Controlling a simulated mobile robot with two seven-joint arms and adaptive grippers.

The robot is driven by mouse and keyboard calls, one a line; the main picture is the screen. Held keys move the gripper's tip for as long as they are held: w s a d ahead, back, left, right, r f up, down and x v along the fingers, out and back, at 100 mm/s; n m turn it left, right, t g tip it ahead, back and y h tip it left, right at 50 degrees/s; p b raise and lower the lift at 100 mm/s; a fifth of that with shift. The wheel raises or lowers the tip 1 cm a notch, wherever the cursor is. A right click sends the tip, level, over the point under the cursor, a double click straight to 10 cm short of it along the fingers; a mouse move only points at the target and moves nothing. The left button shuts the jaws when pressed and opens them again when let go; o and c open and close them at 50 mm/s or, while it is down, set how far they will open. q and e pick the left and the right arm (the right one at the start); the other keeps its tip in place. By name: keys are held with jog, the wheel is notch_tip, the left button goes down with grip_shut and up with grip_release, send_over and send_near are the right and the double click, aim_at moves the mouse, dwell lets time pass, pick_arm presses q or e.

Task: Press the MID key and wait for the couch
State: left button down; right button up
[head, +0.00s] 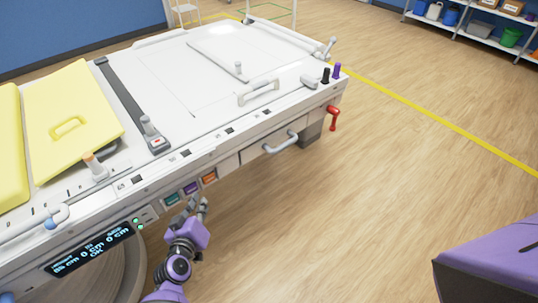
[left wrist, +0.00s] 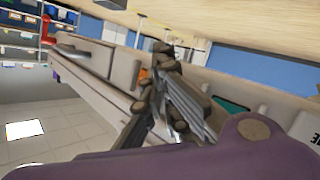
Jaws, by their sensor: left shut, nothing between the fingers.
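A row of three coloured keys sits on the front side of the white machine: a teal key (head: 172,198), a purple key (head: 191,188) in the middle and an orange key (head: 209,178). Their lettering is too small to read. My left gripper (head: 198,202) is shut and empty, just below and in front of the purple key; I cannot tell whether it touches. In the left wrist view the shut fingers (left wrist: 166,62) stand between the orange key (left wrist: 144,73) and the teal key (left wrist: 230,104), hiding the purple one. My right gripper is not in view.
A grey handle (head: 281,143) and a red lever (head: 333,117) project further right. Yellow pads (head: 75,95) lie on top. The floor rightward is clear.

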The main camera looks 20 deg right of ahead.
pick_arm(q)
jog(key=shift+w, duration=0.15)
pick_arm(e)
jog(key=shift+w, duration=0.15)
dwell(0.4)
pick_arm(q)
jog(key=shift+w+a, duration=0.15)
jog(key=shift+w, duration=0.15)
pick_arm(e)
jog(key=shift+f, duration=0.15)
